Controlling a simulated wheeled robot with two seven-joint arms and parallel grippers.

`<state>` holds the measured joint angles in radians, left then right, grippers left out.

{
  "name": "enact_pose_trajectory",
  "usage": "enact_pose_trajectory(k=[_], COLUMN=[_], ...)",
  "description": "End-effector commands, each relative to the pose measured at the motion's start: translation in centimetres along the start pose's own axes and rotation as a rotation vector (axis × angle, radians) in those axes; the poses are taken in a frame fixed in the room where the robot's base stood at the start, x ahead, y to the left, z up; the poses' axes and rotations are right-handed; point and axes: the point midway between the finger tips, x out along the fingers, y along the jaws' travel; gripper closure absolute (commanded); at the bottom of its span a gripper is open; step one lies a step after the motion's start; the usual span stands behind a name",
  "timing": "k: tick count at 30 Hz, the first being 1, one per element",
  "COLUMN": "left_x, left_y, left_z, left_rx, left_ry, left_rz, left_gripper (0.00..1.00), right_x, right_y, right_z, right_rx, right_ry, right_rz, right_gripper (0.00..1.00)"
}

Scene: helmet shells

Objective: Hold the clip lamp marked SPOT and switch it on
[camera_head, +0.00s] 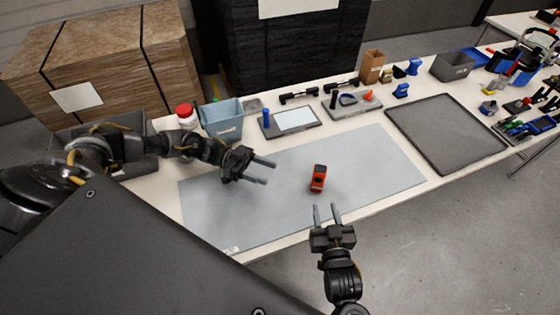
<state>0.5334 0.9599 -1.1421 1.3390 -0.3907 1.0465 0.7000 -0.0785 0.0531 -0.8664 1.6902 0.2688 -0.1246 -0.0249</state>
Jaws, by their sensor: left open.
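A small orange-red thing with a dark top (318,178), which looks like the clip lamp, rests on the grey mat (390,165). The SPOT mark is too small to read, and I cannot tell whether the lamp is lit. My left gripper (270,173) is open and empty, to the left of the lamp and apart from it, its fingers pointing right towards it. My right gripper (326,208) has its fingers parted with nothing between them. It is just below the lamp in the picture, pointing up at it and not touching it.
A blue-grey bin (222,127) and a red-lidded jar (186,116) stand behind my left arm. Trays with small tools (352,104) line the back of the table. A dark flat mat (445,130) lies to the right. The grey mat around the lamp is clear.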

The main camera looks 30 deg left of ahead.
Motion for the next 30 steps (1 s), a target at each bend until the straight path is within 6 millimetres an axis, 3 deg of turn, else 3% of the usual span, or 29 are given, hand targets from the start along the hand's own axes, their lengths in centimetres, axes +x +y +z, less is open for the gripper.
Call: enact_pose_trajectory(k=[3, 9, 17, 30], left_x=[2.5, 4.2, 5.1, 12.7], left_y=[-2.8, -4.9, -5.1, -5.8], left_z=[-0.7, -1.4, -1.6, -2.2], left_rx=[0.099, 0.173, 0.179, 0.178], left_ry=[0.042, 0.069, 0.072, 0.073], left_rz=[-0.059, -0.111, -0.113, -0.111], left_gripper=[0.44, 0.44, 0.44, 0.44], right_x=[0.0, 0.0, 0.0, 0.0], right_y=[0.0, 0.0, 0.0, 0.0], right_z=[0.0, 0.0, 0.0, 0.0], right_rx=[0.000, 0.000, 0.000, 0.000], right_ry=[0.000, 0.000, 0.000, 0.000], right_rz=[0.000, 0.000, 0.001, 0.000], right_gripper=[0.64, 0.64, 0.64, 0.64])
